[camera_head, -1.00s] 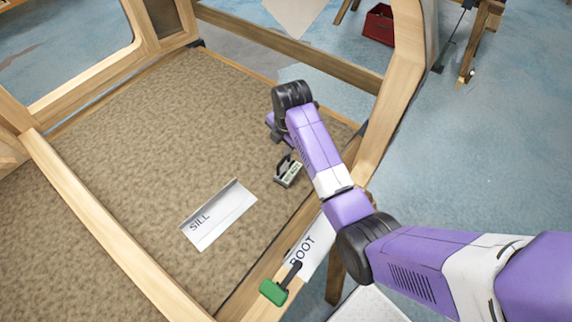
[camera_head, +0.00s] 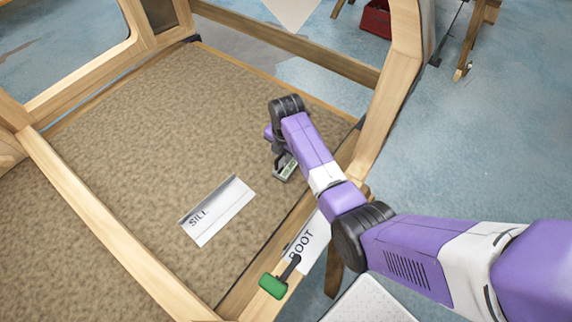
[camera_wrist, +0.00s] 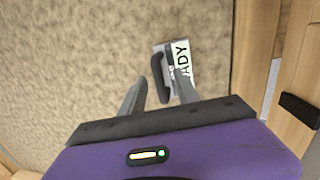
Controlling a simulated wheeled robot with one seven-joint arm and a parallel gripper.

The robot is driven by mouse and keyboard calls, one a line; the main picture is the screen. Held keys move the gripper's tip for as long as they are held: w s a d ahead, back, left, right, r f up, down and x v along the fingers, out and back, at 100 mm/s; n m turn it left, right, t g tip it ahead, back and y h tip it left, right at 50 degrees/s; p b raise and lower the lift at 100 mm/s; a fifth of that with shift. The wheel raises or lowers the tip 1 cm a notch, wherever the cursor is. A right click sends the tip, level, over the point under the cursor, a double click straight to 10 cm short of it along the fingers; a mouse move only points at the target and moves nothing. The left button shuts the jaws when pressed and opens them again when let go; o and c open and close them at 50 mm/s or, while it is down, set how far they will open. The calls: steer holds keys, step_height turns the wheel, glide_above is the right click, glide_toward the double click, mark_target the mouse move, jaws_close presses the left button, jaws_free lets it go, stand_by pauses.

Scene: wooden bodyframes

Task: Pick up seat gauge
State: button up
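A small grey gauge-like block (camera_head: 285,168) with a dark handle and a pale label lies on the brown textured panel, just under my arm's end. I take it for the seat gauge. In the head view the arm hides part of the block and the fingers.
A "SILL" plate (camera_head: 217,211) lies on the panel to the left. A wooden post (camera_head: 391,100) rises close to my arm's right.

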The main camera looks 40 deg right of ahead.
steer(key=shift+f, duration=0.55)
jaws_close()
stand_by(1.0)
